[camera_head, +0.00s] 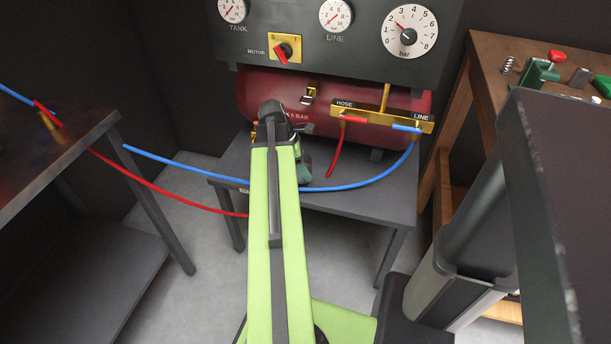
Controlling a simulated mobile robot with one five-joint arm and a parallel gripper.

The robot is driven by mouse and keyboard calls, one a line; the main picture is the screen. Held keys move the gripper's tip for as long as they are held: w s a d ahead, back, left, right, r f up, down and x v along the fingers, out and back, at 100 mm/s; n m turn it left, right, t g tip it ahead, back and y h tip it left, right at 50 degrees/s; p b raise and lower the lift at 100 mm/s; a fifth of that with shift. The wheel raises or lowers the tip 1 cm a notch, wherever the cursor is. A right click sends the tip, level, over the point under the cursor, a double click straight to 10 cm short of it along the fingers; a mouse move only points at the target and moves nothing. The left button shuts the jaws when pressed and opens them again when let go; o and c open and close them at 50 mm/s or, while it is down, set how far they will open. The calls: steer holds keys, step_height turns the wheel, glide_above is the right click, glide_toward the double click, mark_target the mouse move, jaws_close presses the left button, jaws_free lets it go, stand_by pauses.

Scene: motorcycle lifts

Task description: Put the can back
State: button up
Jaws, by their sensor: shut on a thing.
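My lime-green arm reaches forward over the small grey table (345,200), in front of the red tank. My gripper (296,142) is at its far end, mostly hidden behind the dark wrist joint. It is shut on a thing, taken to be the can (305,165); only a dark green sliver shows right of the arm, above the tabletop. I cannot tell whether this touches the table.
A red tank (385,105) under a gauge panel (370,65) stands at the back. Blue (350,186) and red (170,188) hoses cross the table area. A wooden bench (500,50) with tools is at right, a dark table (60,150) at left.

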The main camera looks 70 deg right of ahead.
steer(key=shift+f+b, duration=0.85)
steer(key=shift+f, duration=0.65)
steer(key=o, duration=1.6)
steer(key=shift+r, duration=0.1)
steer(key=shift+c, duration=0.2)
steer(key=shift+r, duration=0.1)
steer(key=shift+r+p, duration=0.2)
steer(key=shift+p, duration=0.2)
steer(key=p+v, duration=1)
steer(key=v, duration=0.1)
steer(key=shift+w+r+p, duration=0.25)
steer(key=shift+r+p, duration=0.05)
steer(key=shift+p, duration=0.1)
steer(key=shift+a, duration=0.1)
